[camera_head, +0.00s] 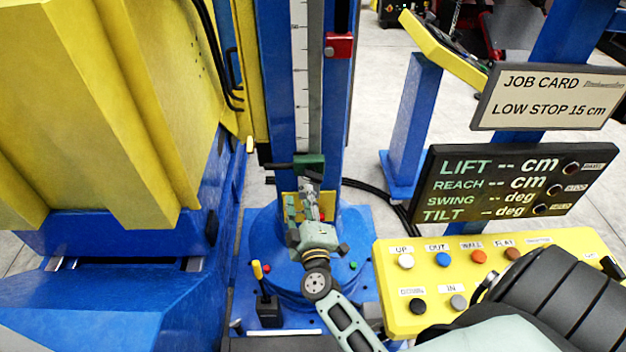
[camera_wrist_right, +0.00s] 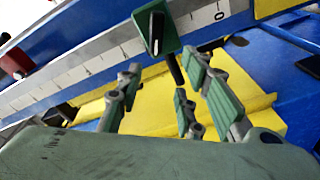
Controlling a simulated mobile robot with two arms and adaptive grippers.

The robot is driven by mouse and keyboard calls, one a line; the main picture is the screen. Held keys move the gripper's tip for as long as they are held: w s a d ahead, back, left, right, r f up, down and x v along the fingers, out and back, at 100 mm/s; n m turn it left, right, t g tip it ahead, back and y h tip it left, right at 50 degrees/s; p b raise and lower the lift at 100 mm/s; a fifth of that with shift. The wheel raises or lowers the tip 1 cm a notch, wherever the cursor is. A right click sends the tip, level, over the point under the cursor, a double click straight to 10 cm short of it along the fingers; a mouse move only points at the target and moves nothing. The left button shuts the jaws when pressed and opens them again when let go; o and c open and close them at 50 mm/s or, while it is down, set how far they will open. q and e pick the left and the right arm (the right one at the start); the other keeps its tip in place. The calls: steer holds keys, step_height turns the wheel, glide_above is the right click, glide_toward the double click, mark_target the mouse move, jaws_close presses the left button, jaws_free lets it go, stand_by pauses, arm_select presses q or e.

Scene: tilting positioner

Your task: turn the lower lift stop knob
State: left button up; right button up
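The lower lift stop is a green block (camera_head: 309,164) low on the blue column, beside the white scale. In the right wrist view, the green block (camera_wrist_right: 146,20) carries a dark knob (camera_wrist_right: 156,32) with a pale pointer line. A dark rod sticks out below the block. My right gripper (camera_head: 308,186) is just below the green block in the head view. In the wrist view, its green-padded fingers (camera_wrist_right: 165,95) are spread, with nothing between them, and sit apart from the knob. My left gripper is not in view.
A red stop block (camera_head: 340,46) sits higher on the column. The job card (camera_head: 548,97) reads LOW STOP 15 cm. The dark display (camera_head: 510,185) shows dashes. A yellow button panel (camera_head: 396,258) stands at right, and a large yellow body (camera_head: 90,110) fills the left.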

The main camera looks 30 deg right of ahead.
mark_target(314, 181)
steer(key=d, duration=0.1)
steer(key=d+f+g+h, duration=0.1)
steer(key=d+m+h+b, duration=0.1)
steer(key=d, duration=0.1)
steer(key=shift+w+f, duration=0.1)
steer(key=shift+f, duration=0.2)
steer(key=b+x, duration=0.2)
steer(key=x, duration=0.2)
steer(key=shift+w+a, duration=0.1)
steer(key=shift+w, duration=0.25)
steer(key=shift+w+d+r, duration=0.2)
steer(key=shift+w+d, duration=0.15)
steer(key=shift+w, duration=0.1)
steer(key=c, duration=0.6)
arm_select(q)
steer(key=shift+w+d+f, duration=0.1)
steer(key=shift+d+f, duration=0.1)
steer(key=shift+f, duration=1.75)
arm_select(e)
steer(key=shift+f, duration=0.1)
jaws_close()
